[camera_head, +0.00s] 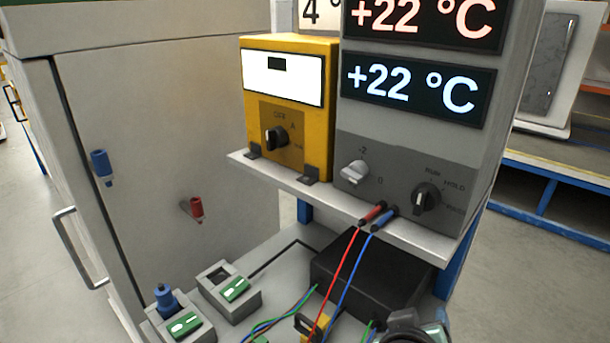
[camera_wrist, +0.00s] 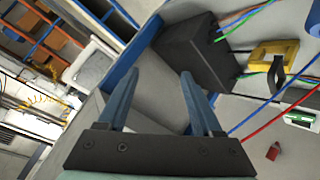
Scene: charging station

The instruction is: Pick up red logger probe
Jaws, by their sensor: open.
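In the head view I cannot make out the fingers.
A blue probe (camera_head: 102,166) sits on the cabinet (camera_head: 120,90), and another blue one (camera_head: 164,298) stands in a block. A switch block (camera_head: 230,290), the black box (camera_head: 365,275) and loose wires (camera_head: 340,275) crowd the bench. A shelf (camera_head: 340,205) with instruments overhangs it.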

